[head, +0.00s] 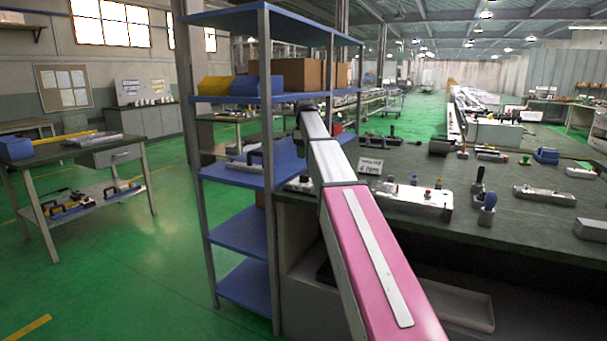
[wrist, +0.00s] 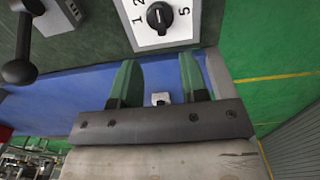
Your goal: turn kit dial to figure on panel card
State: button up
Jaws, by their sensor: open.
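In the wrist view, a black dial (wrist: 159,16) sits on a white plate (wrist: 146,40) with the figures 1, 2 and 5 visible around it. The top of the plate is cut off, and I cannot tell which figure the dial's white mark meets. My gripper (wrist: 157,70) is open and empty, its two green fingers pointing toward the plate but apart from the dial. In the head view, a white card (head: 370,166) stands on the bench behind a white panel kit (head: 413,197). Its lower line seems to begin with 4, but the print is tiny.
A blue shelf unit (head: 240,177) stands left of the bench (head: 420,226), close to my arm. In the wrist view, a black-knobbed lever (wrist: 20,72) is at the upper left. Several devices, including a grey block (head: 545,195), stand on the bench.

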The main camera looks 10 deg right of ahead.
aim_at(304, 176)
notch_tip(304, 176, down, 10)
jog(key=shift+r, duration=0.2)
grip_shut()
